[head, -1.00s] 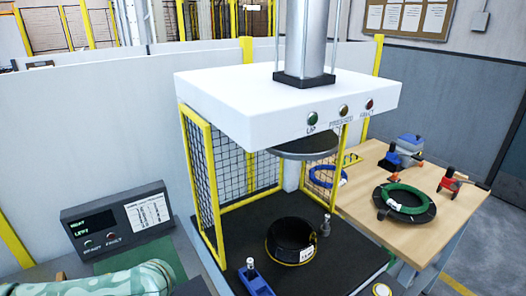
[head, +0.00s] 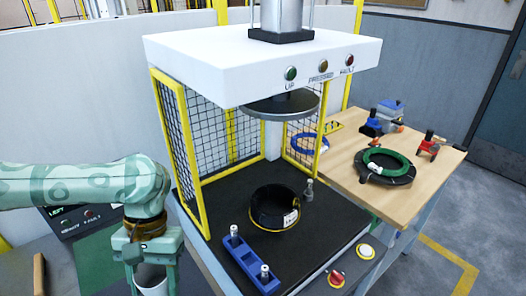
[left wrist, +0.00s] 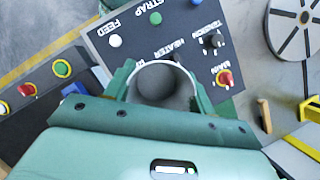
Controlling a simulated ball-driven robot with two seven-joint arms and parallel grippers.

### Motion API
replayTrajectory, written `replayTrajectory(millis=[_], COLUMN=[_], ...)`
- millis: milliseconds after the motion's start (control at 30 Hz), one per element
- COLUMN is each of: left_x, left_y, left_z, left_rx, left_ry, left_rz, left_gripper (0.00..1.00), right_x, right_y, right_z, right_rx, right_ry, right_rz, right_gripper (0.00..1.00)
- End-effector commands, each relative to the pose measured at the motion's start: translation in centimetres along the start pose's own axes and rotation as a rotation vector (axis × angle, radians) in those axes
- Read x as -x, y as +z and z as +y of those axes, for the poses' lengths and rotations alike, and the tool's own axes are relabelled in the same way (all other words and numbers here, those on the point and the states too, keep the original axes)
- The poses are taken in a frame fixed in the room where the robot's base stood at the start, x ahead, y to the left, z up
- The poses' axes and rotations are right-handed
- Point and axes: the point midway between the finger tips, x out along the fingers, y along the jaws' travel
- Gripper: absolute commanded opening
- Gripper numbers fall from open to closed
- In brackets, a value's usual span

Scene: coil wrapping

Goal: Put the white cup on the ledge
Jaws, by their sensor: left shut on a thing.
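The white cup (head: 152,284) hangs below my left gripper (head: 153,262) at the bottom left of the head view, partly cut off by the frame edge. In the left wrist view its round rim and dark grey inside (left wrist: 160,84) sit between the two green fingers of my left gripper (left wrist: 158,92), which is shut on it. The cup appears in front of a dark control panel (left wrist: 130,40) there. I cannot tell which surface is the ledge. My right gripper is not in view.
A press with a white head (head: 270,60) and yellow mesh guards (head: 185,150) stands in the middle. A black coil (head: 274,208) and a blue block with pins (head: 248,264) sit on its dark bed. A wooden table (head: 400,205) at the right holds a green coil (head: 392,166).

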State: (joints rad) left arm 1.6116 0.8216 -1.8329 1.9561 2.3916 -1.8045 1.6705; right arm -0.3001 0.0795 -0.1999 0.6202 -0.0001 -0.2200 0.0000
Motion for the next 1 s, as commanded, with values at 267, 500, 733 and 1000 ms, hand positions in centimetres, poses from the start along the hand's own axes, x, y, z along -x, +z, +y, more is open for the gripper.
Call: replayTrajectory(millis=[267,500,733,1000], left_x=[2.8,2.7,2.7,2.6], left_y=[-1.0,-0.9,-0.9,-0.9], left_z=[0.2,0.2,0.3,0.2], left_rx=[-0.013,-0.014,-0.015,-0.015], left_ry=[-0.007,-0.007,-0.006,-0.006], left_rz=[0.002,0.001,0.001,0.0], left_gripper=[0.29,0.29,0.29,0.29], right_x=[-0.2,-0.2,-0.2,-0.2], right_y=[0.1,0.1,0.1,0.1], right_z=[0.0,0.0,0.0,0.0], right_rx=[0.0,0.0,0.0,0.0], right_ry=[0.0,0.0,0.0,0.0], right_rz=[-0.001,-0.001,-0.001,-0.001], right_gripper=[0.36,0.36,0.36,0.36])
